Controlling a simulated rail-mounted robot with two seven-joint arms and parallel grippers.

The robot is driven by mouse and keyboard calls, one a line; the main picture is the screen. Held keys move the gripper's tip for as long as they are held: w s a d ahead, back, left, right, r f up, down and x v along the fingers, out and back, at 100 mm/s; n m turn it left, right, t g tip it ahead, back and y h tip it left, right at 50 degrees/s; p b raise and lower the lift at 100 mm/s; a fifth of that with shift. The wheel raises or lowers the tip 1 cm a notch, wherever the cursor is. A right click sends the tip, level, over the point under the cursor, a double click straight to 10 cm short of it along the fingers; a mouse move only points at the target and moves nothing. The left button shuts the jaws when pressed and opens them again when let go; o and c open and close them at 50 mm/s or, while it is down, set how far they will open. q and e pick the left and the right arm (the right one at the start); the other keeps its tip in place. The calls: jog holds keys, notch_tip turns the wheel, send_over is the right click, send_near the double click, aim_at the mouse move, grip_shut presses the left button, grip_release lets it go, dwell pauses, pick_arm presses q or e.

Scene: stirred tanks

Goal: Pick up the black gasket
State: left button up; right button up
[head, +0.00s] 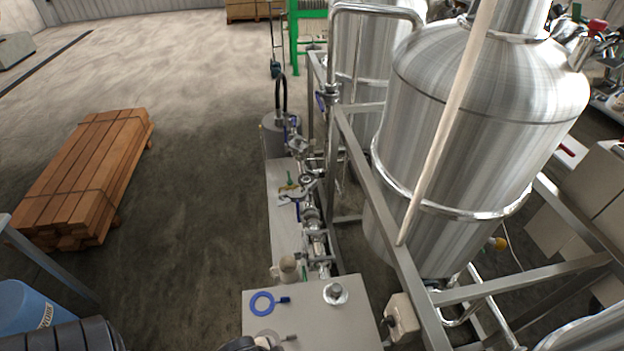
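I cannot make out a black gasket with certainty. A dark rounded object (243,344) shows at the bottom edge, by the near edge of the light-grey table top (300,318). It is mostly cut off, and I cannot tell what it is. On the table top lie a blue ring with a dark tab (263,303) and a pale grey ring with a dark tab (266,335). Neither my left nor my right gripper can be made out in the head view.
A round metal fitting (335,293) sits on the table top. Pipework with valves (310,215) runs behind it. A steel frame (375,195) and large tank (470,120) stand on the right.

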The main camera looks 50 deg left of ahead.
pick_arm(q)
jog(key=shift+c, duration=0.4)
jog(key=c, duration=0.4)
jog(key=shift+o, duration=0.2)
jog(key=shift+r, duration=0.15)
